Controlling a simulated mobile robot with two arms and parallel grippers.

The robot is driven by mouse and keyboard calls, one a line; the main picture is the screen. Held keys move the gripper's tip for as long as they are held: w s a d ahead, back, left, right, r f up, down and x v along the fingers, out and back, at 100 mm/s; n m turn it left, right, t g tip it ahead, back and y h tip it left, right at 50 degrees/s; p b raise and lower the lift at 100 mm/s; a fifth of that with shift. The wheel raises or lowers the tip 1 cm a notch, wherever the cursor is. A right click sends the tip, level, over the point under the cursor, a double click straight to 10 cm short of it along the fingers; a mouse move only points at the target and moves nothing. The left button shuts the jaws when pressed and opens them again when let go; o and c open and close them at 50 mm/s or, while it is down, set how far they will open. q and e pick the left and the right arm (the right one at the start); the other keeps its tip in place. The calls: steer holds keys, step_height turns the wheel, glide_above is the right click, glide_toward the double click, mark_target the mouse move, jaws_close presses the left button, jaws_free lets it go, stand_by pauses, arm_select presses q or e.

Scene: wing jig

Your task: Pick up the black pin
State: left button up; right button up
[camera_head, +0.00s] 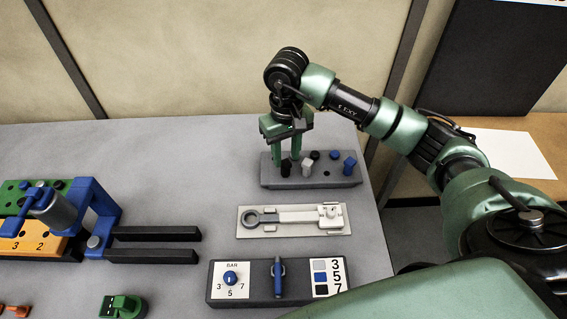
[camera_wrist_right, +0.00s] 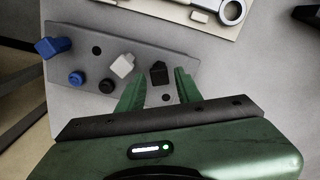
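The black pin (camera_head: 285,168), with a square-looking head, stands upright in a grey pin block (camera_head: 268,180) near the table's far right edge. My right gripper (camera_head: 286,158) is pointed down over the left end of this block. In the right wrist view, its two green fingers (camera_wrist_right: 158,80) are open. The black pin (camera_wrist_right: 159,72) shows in the gap near their tips, with space on both sides. I cannot tell whether the tips are level with the pin's head. My left gripper is not in view.
The block also holds a white pin (camera_wrist_right: 122,66), a round black one (camera_wrist_right: 106,87), a round blue one (camera_head: 335,155) and a square blue one (camera_head: 349,165). A plate with a ring-ended part (camera_head: 300,217) and a dial panel (camera_head: 222,291) lie nearer. A blue fixture (camera_head: 100,208) stands left.

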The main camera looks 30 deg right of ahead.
mark_target(286, 162)
step_height(286, 162, down, 2)
steer(key=shift+p, duration=0.85)
steer(key=f, duration=0.2)
steer(key=shift+w+f, duration=0.3)
steer(key=shift+d+f, duration=0.1)
steer(key=shift+f, duration=0.15)
jaws_close()
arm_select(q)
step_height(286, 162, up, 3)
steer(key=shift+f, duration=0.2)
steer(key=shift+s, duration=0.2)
